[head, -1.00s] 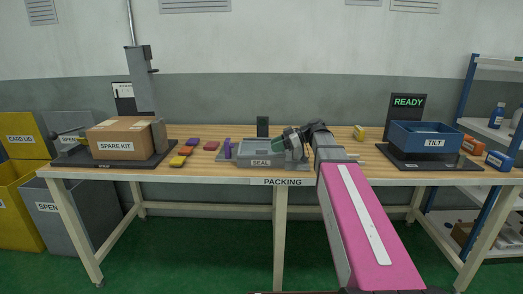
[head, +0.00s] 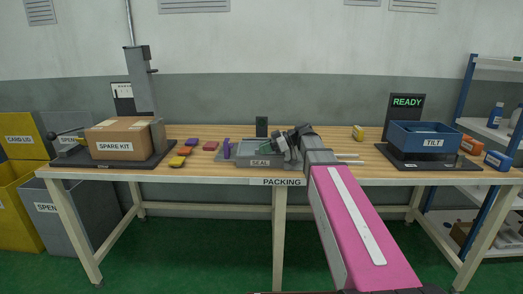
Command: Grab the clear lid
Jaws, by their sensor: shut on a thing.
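My gripper (head: 281,144) is low over the grey SEAL station (head: 260,162) in the middle of the bench. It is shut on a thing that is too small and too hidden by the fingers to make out. I cannot pick out the clear lid for certain in the head view. My wrist and pink forearm cover the bench just right of the station. A purple upright piece (head: 227,148) stands at the station's left end.
A SPARE KIT carton (head: 123,140) stands on a black platform at the left. Several small coloured pieces, one of them red (head: 210,145), lie beside the station. A blue TILT bin (head: 424,140) and a READY screen (head: 406,102) are at the right. A yellow piece (head: 358,132) lies behind my arm.

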